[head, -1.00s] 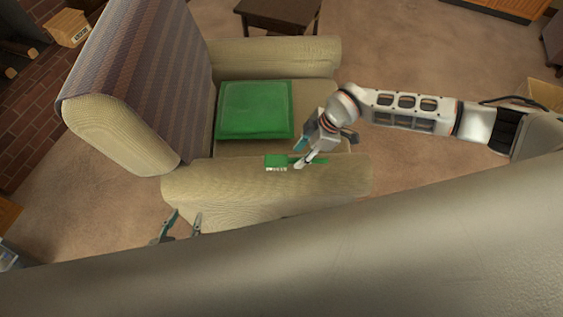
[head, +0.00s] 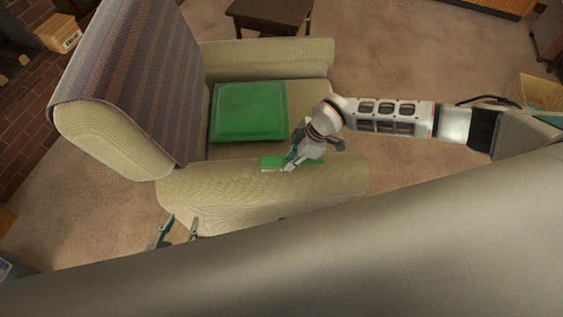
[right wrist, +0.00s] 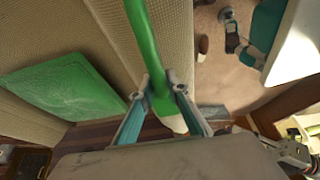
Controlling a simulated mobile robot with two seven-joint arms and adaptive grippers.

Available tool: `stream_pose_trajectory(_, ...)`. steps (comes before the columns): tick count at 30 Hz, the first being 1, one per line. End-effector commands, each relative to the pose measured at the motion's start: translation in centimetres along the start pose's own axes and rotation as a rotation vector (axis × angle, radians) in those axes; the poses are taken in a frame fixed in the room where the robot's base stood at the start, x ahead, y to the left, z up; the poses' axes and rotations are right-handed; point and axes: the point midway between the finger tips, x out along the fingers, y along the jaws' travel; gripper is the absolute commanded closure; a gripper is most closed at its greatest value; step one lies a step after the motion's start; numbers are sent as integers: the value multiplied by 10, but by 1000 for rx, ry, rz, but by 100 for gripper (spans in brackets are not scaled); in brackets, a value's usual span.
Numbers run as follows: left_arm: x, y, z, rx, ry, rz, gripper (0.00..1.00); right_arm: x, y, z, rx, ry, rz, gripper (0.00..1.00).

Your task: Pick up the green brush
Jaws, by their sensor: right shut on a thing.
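The green brush (head: 270,163) lies along the near arm of the armchair, its pale bristles facing the lower side of the picture. In the right wrist view the green brush (right wrist: 143,40) runs between the two fingers of my right gripper (right wrist: 158,97). I cannot tell whether the brush still touches the chair arm. My left gripper (head: 178,220) is open and empty at the lower left, its fingers apart, beside the chair arm.
The armchair (head: 290,190) has a striped back and a green cushion (head: 248,112) on its seat. A large pale surface (head: 400,245) fills the bottom of the head view. A dark wooden table (head: 270,14) stands behind the chair.

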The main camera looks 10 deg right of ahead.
Motion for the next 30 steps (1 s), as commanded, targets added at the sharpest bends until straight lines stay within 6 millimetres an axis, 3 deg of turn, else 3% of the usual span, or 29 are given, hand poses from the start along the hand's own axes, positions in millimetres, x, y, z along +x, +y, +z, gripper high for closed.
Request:
stream_pose_trajectory(5, 0, 0, -2, 0, 2, 0, 60, -5, 0, -2, 0, 1, 1, 100)
stream_pose_trajectory(11, -3, -1, -6, 0, 3, -1, 60, -25, 1, -11, -2, 2, 3, 100)
stream_pose_trajectory(24, -5, -2, -11, 1, 5, -1, 60, -129, 1, -54, -3, 3, 4, 100)
stream_pose_trajectory(30, -5, -2, -10, 1, 5, -1, 60, -164, 1, -68, -2, 1, 3, 100)
